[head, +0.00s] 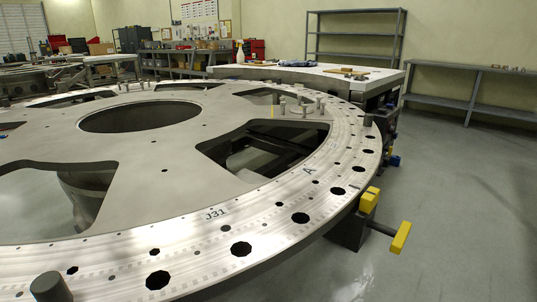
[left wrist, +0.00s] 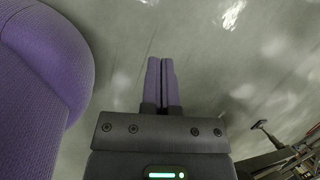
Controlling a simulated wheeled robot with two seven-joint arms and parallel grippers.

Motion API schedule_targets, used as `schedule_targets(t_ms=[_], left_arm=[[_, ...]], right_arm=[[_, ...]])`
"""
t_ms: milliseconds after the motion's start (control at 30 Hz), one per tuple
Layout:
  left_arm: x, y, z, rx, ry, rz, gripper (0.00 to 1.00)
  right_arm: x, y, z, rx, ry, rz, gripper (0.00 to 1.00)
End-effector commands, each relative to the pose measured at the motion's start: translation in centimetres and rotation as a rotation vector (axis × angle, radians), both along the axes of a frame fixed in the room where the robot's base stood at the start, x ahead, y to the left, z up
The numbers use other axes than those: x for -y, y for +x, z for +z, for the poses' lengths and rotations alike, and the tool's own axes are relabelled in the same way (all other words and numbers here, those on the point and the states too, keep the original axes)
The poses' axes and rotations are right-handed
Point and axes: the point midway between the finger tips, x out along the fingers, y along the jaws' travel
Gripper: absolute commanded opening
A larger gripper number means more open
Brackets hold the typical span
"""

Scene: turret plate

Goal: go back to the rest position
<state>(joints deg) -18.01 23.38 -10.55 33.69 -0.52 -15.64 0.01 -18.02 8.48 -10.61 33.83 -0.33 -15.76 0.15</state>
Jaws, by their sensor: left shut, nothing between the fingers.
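My left gripper (left wrist: 161,82) shows in the left wrist view with its two purple fingers side by side and closed together. Nothing is held between them, and the grey floor lies beyond the fingertips. My left gripper is outside the head view. My right gripper is in neither view. In the head view the large metal turret plate (head: 235,205) lies flat, with a round centre opening, cut-out windows and a ring of holes along its rim. The marks "J31" and "A" are on the rim.
A yellow-ended clamp handle (head: 400,237) sticks out from the plate's right edge. Several small metal pins stand on the plate's far side. A white-topped bench (head: 300,76) with tools is behind the plate. Grey shelves (head: 356,35) line the wall. The floor (head: 455,220) at right is clear.

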Motion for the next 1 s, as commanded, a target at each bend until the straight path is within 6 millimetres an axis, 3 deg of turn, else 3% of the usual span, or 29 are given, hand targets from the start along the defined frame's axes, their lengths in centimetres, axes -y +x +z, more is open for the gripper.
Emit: schedule_targets(t_ms=[33, 233, 300, 400, 533, 633, 1000], left_arm=[[3.6, -0.5, -1.1, 0.0, -0.056, 0.03, 0.0], [16.5, -1.6, -3.2, 0.002, -0.251, 0.137, 0.0], [15.5, -0.1, 1.5, 0.046, -0.242, 0.121, 0.0], [15.5, 1.0, 5.3, 0.082, -0.246, 0.112, 0.0], [15.5, 1.9, 8.7, 0.115, -0.253, 0.104, 0.0], [15.5, 2.2, 9.7, 0.126, -0.255, 0.101, 0.0], [15.5, 2.1, 9.3, 0.125, -0.254, 0.101, 0.0]], right_arm=[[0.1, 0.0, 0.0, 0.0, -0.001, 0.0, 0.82], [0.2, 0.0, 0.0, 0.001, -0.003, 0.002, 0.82], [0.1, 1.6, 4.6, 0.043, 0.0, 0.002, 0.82], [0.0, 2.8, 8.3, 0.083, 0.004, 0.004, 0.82], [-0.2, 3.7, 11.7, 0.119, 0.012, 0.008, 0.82], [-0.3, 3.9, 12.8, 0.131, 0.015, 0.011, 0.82], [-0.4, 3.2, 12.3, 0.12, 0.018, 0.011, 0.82]])
